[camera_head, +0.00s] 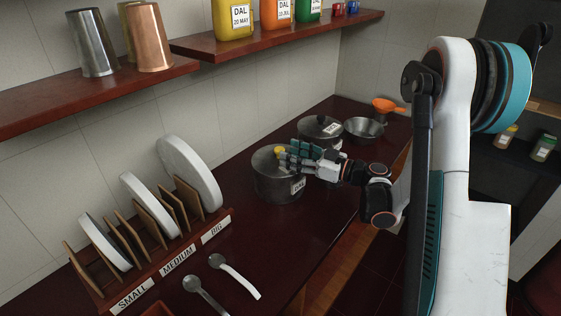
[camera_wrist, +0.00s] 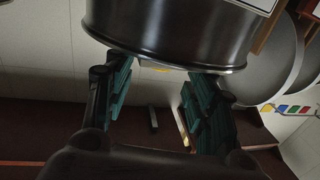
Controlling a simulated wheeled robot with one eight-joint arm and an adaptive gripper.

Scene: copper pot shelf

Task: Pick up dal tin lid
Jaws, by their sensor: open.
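The dal tin (camera_head: 278,187) is a grey metal pot with a "DAL" label, standing on the dark red counter. Its lid (camera_head: 264,158) is on top, with a yellow knob (camera_head: 279,150). My gripper (camera_head: 288,157) is at the lid from the right, its fingers level with the knob. In the wrist view the tin (camera_wrist: 190,30) appears upside down at the top. Whether the fingers touch the knob is not clear.
A rack (camera_head: 158,262) labelled small, medium and big holds white round lids at left. Two spoons (camera_head: 232,275) lie in front. A shelf (camera_head: 280,38) hangs above.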

